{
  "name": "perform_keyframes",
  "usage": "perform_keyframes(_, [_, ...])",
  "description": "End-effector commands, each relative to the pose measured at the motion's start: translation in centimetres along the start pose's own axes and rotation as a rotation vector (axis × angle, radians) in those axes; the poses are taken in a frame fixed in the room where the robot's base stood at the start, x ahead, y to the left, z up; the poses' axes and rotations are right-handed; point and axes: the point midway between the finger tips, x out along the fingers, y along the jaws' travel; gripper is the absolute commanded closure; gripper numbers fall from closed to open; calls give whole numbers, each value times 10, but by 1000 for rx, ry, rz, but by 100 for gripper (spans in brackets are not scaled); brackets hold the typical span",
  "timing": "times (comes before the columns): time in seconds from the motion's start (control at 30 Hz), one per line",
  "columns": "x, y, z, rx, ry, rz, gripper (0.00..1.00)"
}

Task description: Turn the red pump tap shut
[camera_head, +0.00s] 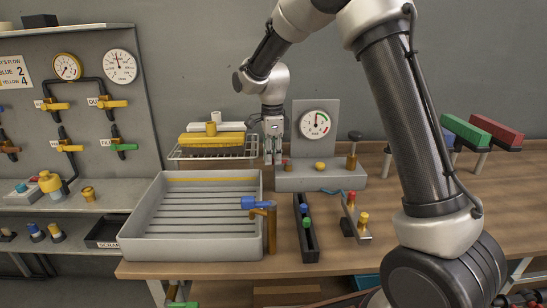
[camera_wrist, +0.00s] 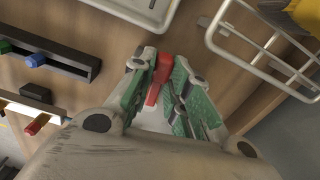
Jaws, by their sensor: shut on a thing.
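The red pump tap (camera_wrist: 157,80) shows in the wrist view as a red lever between the green-padded fingers of my gripper (camera_wrist: 160,78). The gripper is shut on it, and the fingers hide part of the lever and its base. In the head view my gripper (camera_head: 274,158) points straight down at the left end of the grey pump box (camera_head: 320,181). The tap is mostly hidden there by the fingers. A round gauge (camera_head: 314,124) stands on a panel behind the box, its needle pointing up near the green band.
A large grey tray (camera_head: 140,233) with a blue-handled tap (camera_head: 257,203) stands left of the pump box. A wire rack (camera_head: 176,154) with yellow items is close to my gripper's left. A black holder (camera_head: 305,238) and a small metal stand are in front.

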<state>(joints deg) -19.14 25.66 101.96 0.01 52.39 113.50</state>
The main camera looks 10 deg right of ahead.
Motion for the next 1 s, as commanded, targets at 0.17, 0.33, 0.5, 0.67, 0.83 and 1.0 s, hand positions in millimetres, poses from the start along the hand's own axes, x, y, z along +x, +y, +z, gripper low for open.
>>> perform_keyframes(0.17, [-1,-5,0,78,0,-2,100])
perform_keyframes(0.33, [-1,-7,0,119,0,-2,100])
perform_keyframes(0.5, [-1,-8,0,135,-1,-2,100])
perform_keyframes(0.67, [-1,-8,0,137,-1,-2,100])
perform_keyframes(0.83, [-1,-8,0,137,-1,-3,100])
perform_keyframes(1.0, [-1,-8,0,136,-1,-2,61])
